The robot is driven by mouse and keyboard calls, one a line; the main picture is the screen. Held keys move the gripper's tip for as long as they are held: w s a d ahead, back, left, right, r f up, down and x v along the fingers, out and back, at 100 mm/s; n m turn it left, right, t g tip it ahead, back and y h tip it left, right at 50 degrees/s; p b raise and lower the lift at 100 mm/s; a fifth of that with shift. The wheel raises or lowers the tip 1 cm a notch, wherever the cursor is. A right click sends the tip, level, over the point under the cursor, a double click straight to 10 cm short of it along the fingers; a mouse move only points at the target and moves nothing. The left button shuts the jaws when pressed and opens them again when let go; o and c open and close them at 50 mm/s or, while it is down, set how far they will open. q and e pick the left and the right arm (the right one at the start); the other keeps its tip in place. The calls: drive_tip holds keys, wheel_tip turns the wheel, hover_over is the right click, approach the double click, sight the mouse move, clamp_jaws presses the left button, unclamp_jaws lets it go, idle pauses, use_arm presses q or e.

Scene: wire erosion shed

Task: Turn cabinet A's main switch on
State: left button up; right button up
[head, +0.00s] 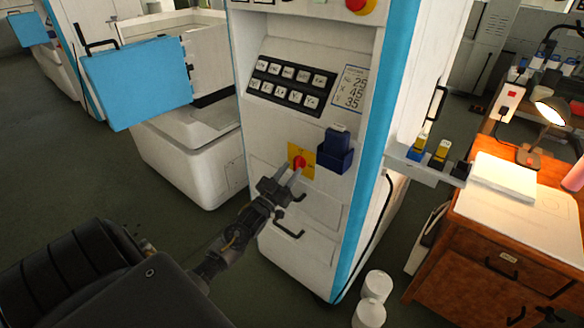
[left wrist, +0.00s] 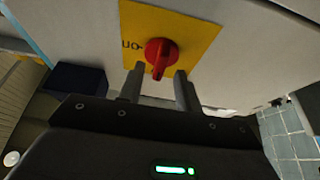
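Cabinet A (head: 310,25) appears to be the tall white cabinet with a blue edge in the head view. Its main switch is a red rotary knob (head: 299,162) on a yellow plate (head: 309,154). In the left wrist view the red knob (left wrist: 160,55) sits on the yellow plate (left wrist: 188,25), with part of an "ON" marking beside it. My left gripper (head: 288,176) is open, its two fingers apart just short of the knob. In the left wrist view the fingers (left wrist: 159,82) lie either side below the knob, not closed on it. My right gripper is not in view.
A dark blue holder (head: 335,152) is mounted right of the switch. A button panel (head: 291,80) is above it. A wooden desk (head: 500,235) with a lamp stands at the right. White cylinders (head: 372,298) stand on the floor.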

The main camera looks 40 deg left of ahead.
use_arm(q)
drive_tip(key=shift+w+r, duration=0.25)
drive_tip(key=shift+w, duration=0.4)
clamp_jaws()
